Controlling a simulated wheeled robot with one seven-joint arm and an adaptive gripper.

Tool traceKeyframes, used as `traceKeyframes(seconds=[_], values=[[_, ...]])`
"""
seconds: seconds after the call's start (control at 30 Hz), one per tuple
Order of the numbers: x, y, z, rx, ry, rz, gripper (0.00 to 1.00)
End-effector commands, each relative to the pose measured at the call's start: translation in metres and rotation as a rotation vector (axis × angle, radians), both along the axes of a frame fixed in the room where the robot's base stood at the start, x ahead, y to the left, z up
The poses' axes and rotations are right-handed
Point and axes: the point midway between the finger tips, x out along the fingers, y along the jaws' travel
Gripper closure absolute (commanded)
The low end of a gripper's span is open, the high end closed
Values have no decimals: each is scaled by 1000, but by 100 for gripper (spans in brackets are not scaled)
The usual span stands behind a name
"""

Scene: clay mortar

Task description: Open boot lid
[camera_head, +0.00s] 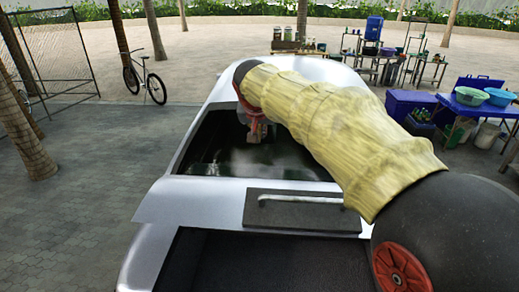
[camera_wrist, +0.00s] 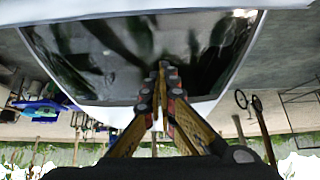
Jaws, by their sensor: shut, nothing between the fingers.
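The silver car fills the middle of the head view. Its boot lid (camera_head: 200,196) is a silver strip with a dark plate (camera_head: 260,213) and a pale bar handle (camera_head: 300,199). The lid's left corner juts out past the body below it. A dark, carpet-like area (camera_head: 270,265) shows on the near side of the lid. My gripper (camera_head: 256,138) is beyond the lid, over the dark glass (camera_head: 205,150), away from the handle. In the wrist view my gripper (camera_wrist: 163,72) is shut and empty in front of the glass (camera_wrist: 100,55); contact is unclear.
A bicycle (camera_head: 147,80) and a wire fence (camera_head: 55,55) stand at the left. Blue tables with basins (camera_head: 470,97) and a blue box (camera_head: 408,103) stand at the right. Trees rise around. The paving (camera_head: 90,210) left of the car is clear. My arm hides the car's right side.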

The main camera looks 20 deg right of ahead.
Motion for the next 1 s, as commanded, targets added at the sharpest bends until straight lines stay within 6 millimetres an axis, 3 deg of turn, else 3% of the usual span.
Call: traceKeyframes(seconds=[0.63, 1.0], values=[[56, -24, -81, -1, 5, 2, 100], [23, -9, -91, -1, 2, 2, 100]])
